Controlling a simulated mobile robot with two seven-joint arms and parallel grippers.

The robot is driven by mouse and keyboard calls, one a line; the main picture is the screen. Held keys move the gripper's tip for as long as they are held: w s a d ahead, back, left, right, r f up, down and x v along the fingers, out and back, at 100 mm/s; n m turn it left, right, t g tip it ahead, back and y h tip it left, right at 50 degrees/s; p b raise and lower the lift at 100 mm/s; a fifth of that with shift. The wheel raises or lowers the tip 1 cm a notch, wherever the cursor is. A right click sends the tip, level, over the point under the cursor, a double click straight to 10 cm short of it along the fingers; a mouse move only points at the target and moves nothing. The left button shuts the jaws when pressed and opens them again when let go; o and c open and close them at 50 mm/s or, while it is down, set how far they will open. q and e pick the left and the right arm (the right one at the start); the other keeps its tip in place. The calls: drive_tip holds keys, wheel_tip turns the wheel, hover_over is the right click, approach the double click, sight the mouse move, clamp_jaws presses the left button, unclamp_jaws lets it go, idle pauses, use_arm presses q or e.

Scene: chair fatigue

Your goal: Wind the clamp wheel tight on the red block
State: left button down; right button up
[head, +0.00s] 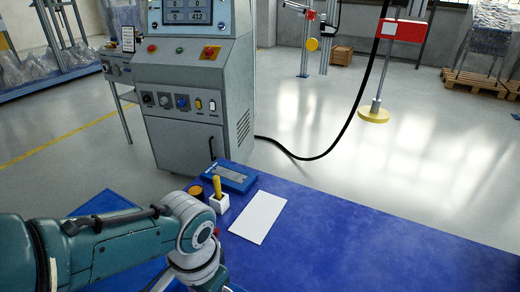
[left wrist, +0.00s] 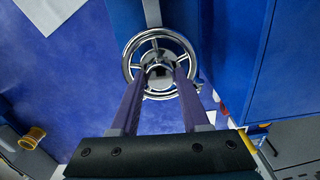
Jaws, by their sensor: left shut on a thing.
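The chrome clamp wheel (left wrist: 134,52), a spoked handwheel, is in the upper middle of the left wrist view. My left gripper (left wrist: 165,73) has its two purple fingers on either side of the wheel's hub and is shut on it. In the head view my left arm comes in from the lower left, and its gripper is not visible there. I cannot make out the red block in either view. A small red patch (left wrist: 223,109) shows right of the fingers, but I cannot tell what it is. My right gripper is in neither view.
The blue table (head: 370,250) is clear at right. A white sheet (head: 259,217), a blue case (head: 232,177) and a white block with a yellow handle (head: 218,201) lie near my arm. A grey control cabinet (head: 188,140) stands behind; a black cable (head: 320,158) runs across the floor.

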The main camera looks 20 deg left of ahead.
use_arm(q)
drive_tip(key=m, duration=0.5)
drive_tip(key=shift+m, duration=0.3)
drive_tip(key=m, duration=0.9)
drive_tip(key=shift+b, duration=0.3)
drive_tip(key=m, duration=0.4)
drive_tip(key=shift+m+b, duration=0.3)
drive_tip(key=m, duration=0.4)
drive_tip(key=shift+m+b, duration=0.3)
drive_tip(key=shift+b, duration=0.1)
drive_tip(key=m+b, duration=0.1)
drive_tip(key=m, duration=0.3)
drive_tip(key=shift+f+m, duration=0.1)
drive_tip(key=shift+m, duration=0.2)
drive_tip(key=m+b, duration=0.1)
drive_tip(key=m, duration=0.3)
drive_tip(key=shift+s+m+b, duration=0.1)
drive_tip(key=shift+m+b, duration=0.65)
drive_tip(key=shift+m, duration=1.25)
